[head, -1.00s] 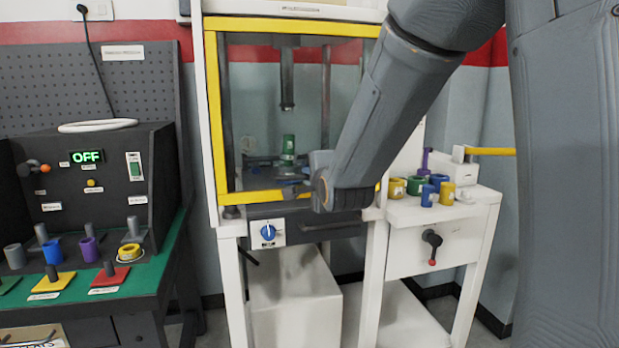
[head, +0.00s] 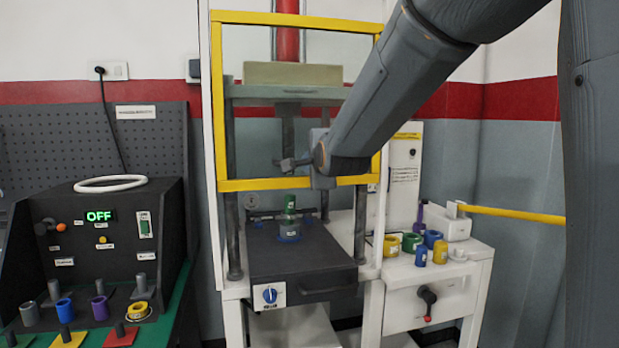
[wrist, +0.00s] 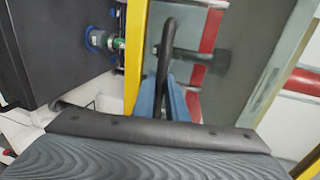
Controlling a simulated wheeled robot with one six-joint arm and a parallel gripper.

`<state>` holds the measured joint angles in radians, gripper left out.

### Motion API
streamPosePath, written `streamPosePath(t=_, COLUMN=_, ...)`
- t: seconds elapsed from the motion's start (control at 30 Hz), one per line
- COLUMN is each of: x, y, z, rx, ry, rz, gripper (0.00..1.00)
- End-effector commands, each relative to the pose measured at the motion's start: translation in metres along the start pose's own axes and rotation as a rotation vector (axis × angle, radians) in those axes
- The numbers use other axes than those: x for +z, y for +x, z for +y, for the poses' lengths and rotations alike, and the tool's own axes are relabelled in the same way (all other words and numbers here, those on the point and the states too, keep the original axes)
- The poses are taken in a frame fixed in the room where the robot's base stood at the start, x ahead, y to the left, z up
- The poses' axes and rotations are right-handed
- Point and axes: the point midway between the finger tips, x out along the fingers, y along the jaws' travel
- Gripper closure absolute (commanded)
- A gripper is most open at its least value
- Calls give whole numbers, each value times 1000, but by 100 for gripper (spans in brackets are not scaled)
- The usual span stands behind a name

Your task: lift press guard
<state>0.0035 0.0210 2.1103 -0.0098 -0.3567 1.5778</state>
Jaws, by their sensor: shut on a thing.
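The press guard (head: 219,110) is a clear panel in a yellow frame. It stands raised, with its lower bar (head: 250,184) above the dark press bed (head: 300,262). My gripper (head: 290,163) is at the lower part of the guard. In the wrist view the yellow bar (wrist: 134,60) runs beside my blue-grey fingers (wrist: 174,103), which are shut on a dark curved guard handle (wrist: 163,62). The exact contact is partly hidden. A green part (head: 290,204) stands in a blue ring (head: 289,237) on the bed, below the guard.
Right is a white cabinet (head: 425,284) with coloured rings and a yellow bar (head: 510,214) sticking out. The space under the guard is open at the front.

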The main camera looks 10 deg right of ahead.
Motion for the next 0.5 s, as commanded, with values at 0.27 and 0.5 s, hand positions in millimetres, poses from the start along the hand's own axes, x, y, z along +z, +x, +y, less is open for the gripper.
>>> streamPosePath(t=0.27, x=0, y=-4, z=-19, rx=-1, ry=0, rz=0, gripper=100)
streamPosePath(t=0.5, x=0, y=-4, z=-19, rx=0, ry=0, rz=0, gripper=100)
